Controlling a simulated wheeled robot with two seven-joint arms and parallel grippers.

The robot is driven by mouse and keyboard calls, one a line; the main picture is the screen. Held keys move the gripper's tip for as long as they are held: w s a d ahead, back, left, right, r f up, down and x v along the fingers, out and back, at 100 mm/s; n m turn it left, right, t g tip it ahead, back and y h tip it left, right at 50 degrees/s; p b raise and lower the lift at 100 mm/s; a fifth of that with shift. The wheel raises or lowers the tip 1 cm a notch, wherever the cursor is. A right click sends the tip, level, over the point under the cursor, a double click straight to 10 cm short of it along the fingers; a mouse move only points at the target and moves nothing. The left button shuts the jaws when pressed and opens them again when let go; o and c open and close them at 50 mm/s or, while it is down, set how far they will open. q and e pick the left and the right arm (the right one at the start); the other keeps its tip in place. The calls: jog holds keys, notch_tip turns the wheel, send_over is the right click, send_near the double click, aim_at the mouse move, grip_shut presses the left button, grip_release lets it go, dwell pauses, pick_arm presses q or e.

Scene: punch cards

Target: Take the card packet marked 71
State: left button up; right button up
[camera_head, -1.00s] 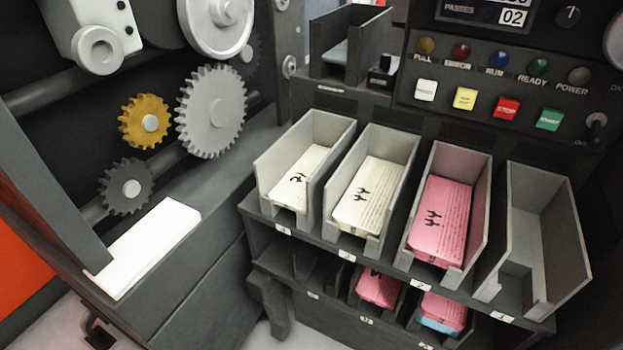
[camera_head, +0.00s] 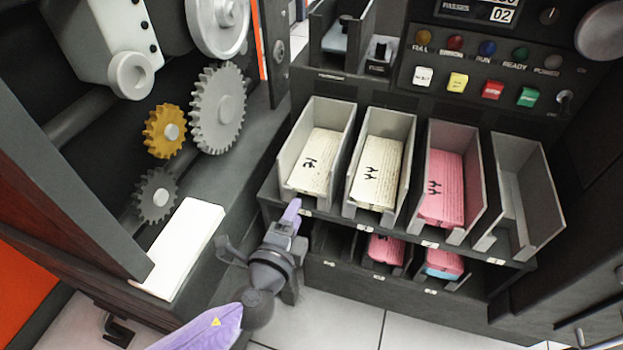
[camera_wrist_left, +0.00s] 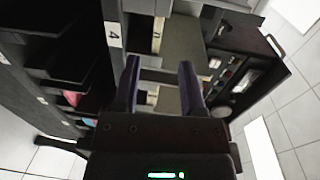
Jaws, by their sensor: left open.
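Two cream card packets lie in the upper bins: the far-left one (camera_head: 315,162) and the one beside it (camera_head: 377,175). A pink packet (camera_head: 443,190) lies in the third bin. Each has a dark handwritten mark, too small and slanted to read surely; the far-left mark looks different from the others. My left gripper (camera_head: 290,217) is in front of and below the far-left bin, apart from the packets. In the left wrist view its purple fingers (camera_wrist_left: 160,75) are apart with nothing held between them. My right gripper is not in view.
The fourth upper bin (camera_head: 522,190) is empty. Pink packets (camera_head: 386,250) and a pink-and-blue one (camera_head: 443,264) sit on the lower shelf. Gears (camera_head: 217,108) and a white block (camera_head: 180,248) are at left. A button panel (camera_head: 490,75) stands behind the bins.

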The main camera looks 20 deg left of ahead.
aim_at(306, 192)
pick_arm(q)
jog(key=w, duration=0.2)
jog(key=w+f+b, duration=0.1)
jog(key=w, duration=0.2)
jog(key=w+b, duration=0.1)
jog(key=w, duration=0.2)
jog(key=shift+w+d+f, duration=0.1)
jog(key=shift+d+f, duration=0.05)
jog(key=shift+w+b, duration=0.35)
jog(key=shift+w, duration=0.4)
jog(key=shift+c, duration=0.3)
grip_shut()
